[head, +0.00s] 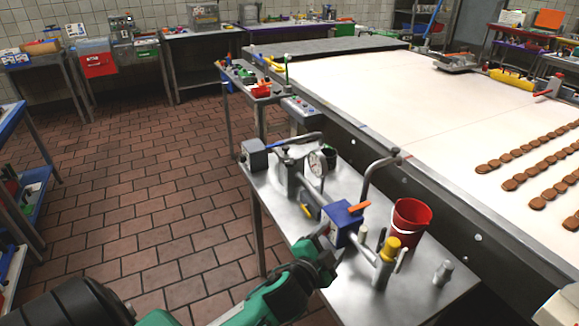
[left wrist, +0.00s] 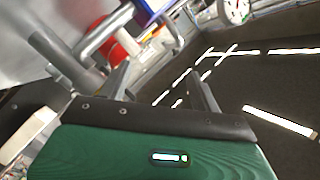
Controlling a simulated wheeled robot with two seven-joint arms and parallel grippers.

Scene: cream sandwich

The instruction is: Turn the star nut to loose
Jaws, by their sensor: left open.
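A steel pump assembly stands on the steel table (head: 262,183). It has a pressure gauge (head: 318,163), a blue box (head: 343,222) with an orange lever (head: 352,209), and steel pipes. To its right stands an upright steel fitting (head: 383,269) with a yellow top (head: 391,246). I cannot tell for sure which part is the star nut. My left gripper (head: 328,252) is at the table's near left edge, just below the blue box and left of the fitting. In the left wrist view its fingers (left wrist: 160,80) are apart with nothing between them. My right gripper is not in view.
A red bucket (head: 409,224) and a small steel piece (head: 443,273) stand on the table's right part. A wide white conveyor (head: 420,110) with rows of brown biscuits (head: 527,178) runs behind the table. The tiled floor (head: 140,190) to the left is clear.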

